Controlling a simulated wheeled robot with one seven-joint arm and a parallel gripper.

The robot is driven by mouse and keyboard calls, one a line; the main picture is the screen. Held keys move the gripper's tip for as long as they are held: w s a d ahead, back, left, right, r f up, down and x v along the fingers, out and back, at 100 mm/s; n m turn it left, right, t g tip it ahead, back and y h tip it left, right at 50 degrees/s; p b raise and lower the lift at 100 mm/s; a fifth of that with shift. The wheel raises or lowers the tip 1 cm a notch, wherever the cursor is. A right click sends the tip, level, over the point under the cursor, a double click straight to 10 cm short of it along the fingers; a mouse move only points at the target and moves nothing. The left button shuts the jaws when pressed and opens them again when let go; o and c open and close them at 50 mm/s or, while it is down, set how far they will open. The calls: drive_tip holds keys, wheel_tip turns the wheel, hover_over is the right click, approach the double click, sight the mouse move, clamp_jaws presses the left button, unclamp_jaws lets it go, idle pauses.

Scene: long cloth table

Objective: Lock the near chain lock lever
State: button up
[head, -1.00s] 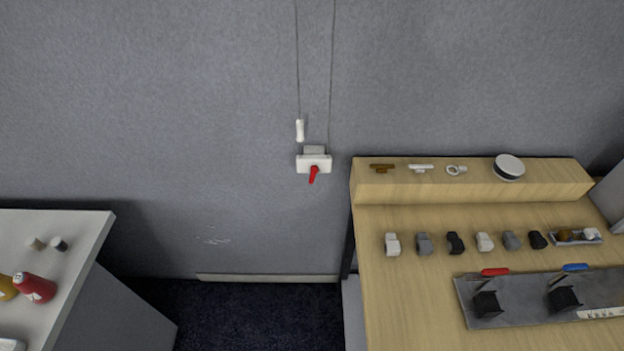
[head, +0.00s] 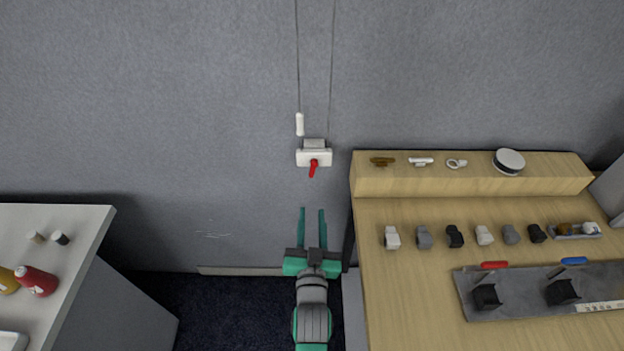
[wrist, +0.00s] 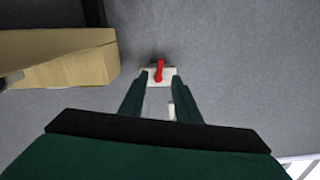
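The chain lock is a small white box (head: 304,158) on the grey wall with a red lever (head: 313,169) on its front. In the head view the lever hangs down, slightly slanted. Two thin cords run up the wall above it, one with a white pull (head: 299,124). My gripper (head: 312,209) is below the lock, its two green fingers apart and pointing up at it, with nothing between them. In the wrist view the red lever (wrist: 159,71) and white box (wrist: 151,78) show just beyond the fingertips (wrist: 158,80).
A wooden table (head: 400,290) with a raised shelf (head: 470,182) stands close on the right, carrying several small items. A white counter (head: 75,222) with bottles is at the left. The wall around the lock is clear.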

sight(312, 174)
drive_tip(key=w, duration=0.4)
drive_tip(key=w+r, duration=0.1)
drive_tip(key=w, duration=0.7)
drive_tip(key=shift+w+r, duration=0.15)
drive_tip(key=shift+w, duration=0.15)
drive_tip(key=shift+c, duration=0.3)
clamp_jaws()
